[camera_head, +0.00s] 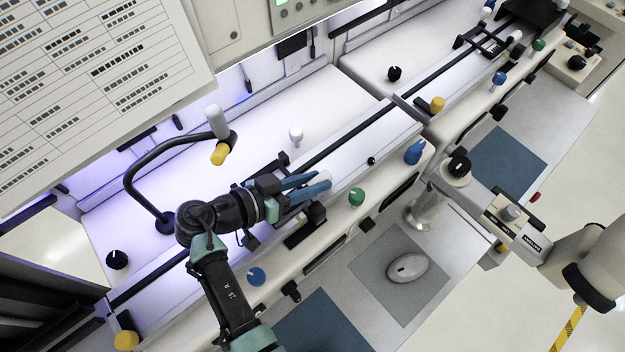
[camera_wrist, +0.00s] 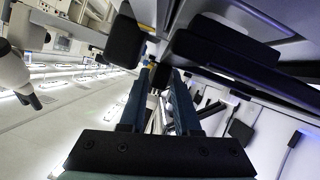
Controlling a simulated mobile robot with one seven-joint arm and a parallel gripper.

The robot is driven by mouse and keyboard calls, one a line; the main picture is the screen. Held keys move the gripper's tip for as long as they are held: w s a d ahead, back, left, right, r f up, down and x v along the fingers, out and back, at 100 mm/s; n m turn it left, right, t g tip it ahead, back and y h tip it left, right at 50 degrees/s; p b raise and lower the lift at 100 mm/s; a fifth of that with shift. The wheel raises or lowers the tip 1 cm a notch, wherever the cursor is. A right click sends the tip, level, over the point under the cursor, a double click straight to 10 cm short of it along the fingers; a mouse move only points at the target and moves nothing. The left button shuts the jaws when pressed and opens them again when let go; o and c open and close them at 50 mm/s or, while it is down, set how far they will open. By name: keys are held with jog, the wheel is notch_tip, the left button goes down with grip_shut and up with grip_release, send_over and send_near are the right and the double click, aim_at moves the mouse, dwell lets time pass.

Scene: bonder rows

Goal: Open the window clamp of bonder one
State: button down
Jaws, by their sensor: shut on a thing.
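The nearer bonder (camera_head: 370,150) has a long rail on its white deck. The dark window clamp (camera_head: 316,213) sits across this rail, partly hidden by my gripper. My gripper (camera_head: 318,184) reaches over the clamp from the left. Its blue-green fingers are close together around the clamp lever, and a pale end (camera_head: 326,178) shows at their tips. In the wrist view my gripper (camera_wrist: 160,72) has a narrow dark part between its fingers, with dark blocks just beyond. The fingers hide most of the lever, so its angle is unclear.
A green knob (camera_head: 356,197) and blue knobs (camera_head: 415,152) line the front edge. A joystick-like arm (camera_head: 458,168) and a mouse (camera_head: 407,268) are to the right. A second bonder (camera_head: 480,60) adjoins at upper right.

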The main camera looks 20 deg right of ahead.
jog(key=shift+w+a+r+n, duration=0.1)
jog(key=shift+w+r+n, duration=0.05)
jog(key=shift+r+n, duration=0.2)
jog(key=shift+w+a+r+g+b, duration=0.15)
jog(key=shift+w+r+g+b, duration=0.25)
jog(key=shift+r+b, duration=0.5)
jog(key=shift+w+a+r, duration=0.1)
jog(key=shift+w+r, duration=0.15)
jog(key=shift+r, duration=0.25)
jog(key=c, duration=0.6)
grip_release()
jog(key=shift+f, duration=0.1)
jog(key=shift+a+b, duration=0.45)
jog(key=shift+b, duration=0.15)
jog(key=a+b, duration=0.1)
jog(key=a, duration=0.3)
jog(key=s+a+b, duration=0.1)
jog(key=a, duration=0.3)
jog(key=s+a+b, duration=0.1)
jog(key=a+b, duration=0.1)
jog(key=a, duration=0.2)
jog(key=shift+s+r, duration=0.25)
